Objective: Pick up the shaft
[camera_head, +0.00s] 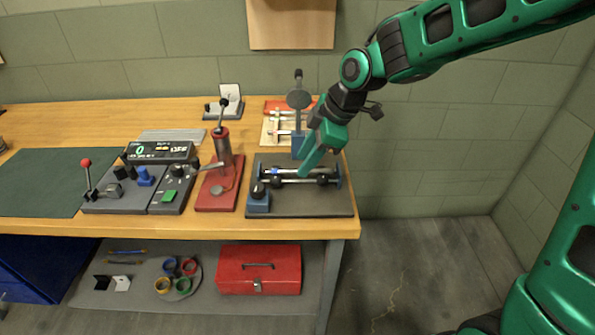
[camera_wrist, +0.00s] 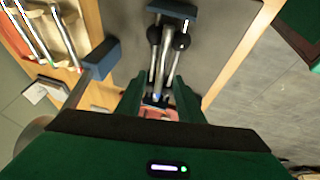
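A silver shaft (camera_head: 292,181) with dark round parts along it lies level on a stand on the dark grey mat at the bench's right end. I cannot tell for sure which bar is the shaft. My gripper (camera_head: 306,171) points down over the stand. In the wrist view its two green fingers are apart (camera_wrist: 157,92), with the near end of the bars between or just below them. Nothing appears gripped; contact is unclear.
The dark grey mat (camera_head: 312,208) has bare room in front of the stand. A blue block with a black knob (camera_head: 258,198) stands at its front left. A red press (camera_head: 218,188) is to the left. A blue-based post with a round grey disc (camera_head: 299,99) rises behind.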

